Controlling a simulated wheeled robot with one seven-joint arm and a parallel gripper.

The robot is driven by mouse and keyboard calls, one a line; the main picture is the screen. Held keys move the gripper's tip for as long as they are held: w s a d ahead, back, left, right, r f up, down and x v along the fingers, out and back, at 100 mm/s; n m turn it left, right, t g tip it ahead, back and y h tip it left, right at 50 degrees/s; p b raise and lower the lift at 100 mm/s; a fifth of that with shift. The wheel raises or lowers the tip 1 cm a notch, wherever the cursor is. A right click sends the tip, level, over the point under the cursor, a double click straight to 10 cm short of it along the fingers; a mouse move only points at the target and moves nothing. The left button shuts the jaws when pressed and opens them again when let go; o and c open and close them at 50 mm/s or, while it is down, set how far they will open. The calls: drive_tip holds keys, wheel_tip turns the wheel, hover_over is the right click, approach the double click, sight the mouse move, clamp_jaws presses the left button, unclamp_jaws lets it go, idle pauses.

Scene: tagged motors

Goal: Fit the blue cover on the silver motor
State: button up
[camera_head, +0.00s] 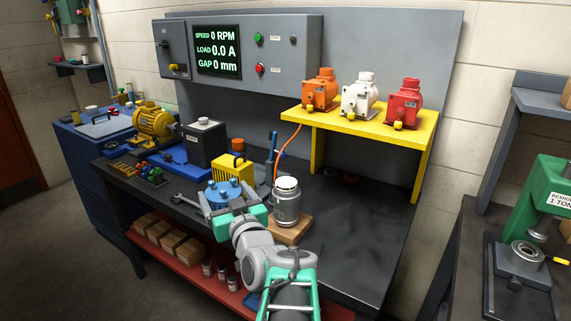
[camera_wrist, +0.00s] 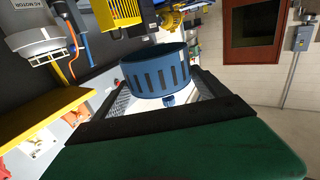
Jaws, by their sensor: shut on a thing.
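The silver motor (camera_head: 287,205) stands upright on a wooden block (camera_head: 289,230) on the dark bench. It also shows at the upper left of the wrist view (camera_wrist: 38,32), with a lettered label. My gripper (camera_head: 226,200) is shut on the blue cover (camera_head: 226,188), just left of the motor and apart from it. In the wrist view the cover (camera_wrist: 157,72) is a round blue cap with slots in its side, held between my fingers (camera_wrist: 160,95). My arm comes in from the front of the bench.
A yellow slotted cover (camera_head: 233,168) stands behind my gripper. A yellow shelf (camera_head: 362,123) holds orange, white and red motors. A yellow motor (camera_head: 154,122) and a dark box (camera_head: 204,143) stand farther left. The bench right of the silver motor (camera_head: 352,215) is clear.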

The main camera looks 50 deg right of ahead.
drive_tip(key=s+d+r+m+g+h+p, duration=0.35)
drive_tip(key=s+d+r, duration=0.25)
drive_tip(key=d+r, duration=0.2)
drive_tip(key=b, duration=0.5)
hover_over(287, 184)
drive_tip(key=shift+n+t+h, duration=0.25)
drive_tip(key=shift+t, duration=0.2)
drive_tip(key=f, duration=0.6)
drive_tip(key=a+f, duration=0.1)
drive_tip(key=f, duration=0.2)
drive_tip(key=shift+s+f, duration=0.15)
drive_tip(key=shift+s, duration=0.05)
drive_tip(key=shift+d+f, duration=0.2)
drive_tip(key=shift+d, duration=0.15)
wheel_tip(287, 184, down, 4)
drive_tip(key=shift+w+d+r+b, duration=0.15)
drive_tip(key=shift+r+b, duration=0.05)
drive_tip(key=shift+b, duration=0.75)
drive_tip(key=shift+r, duration=0.15)
drive_tip(key=shift+f, duration=0.2)
drive_tip(key=o, duration=1.6)
drive_tip(key=shift+c, duration=0.2)
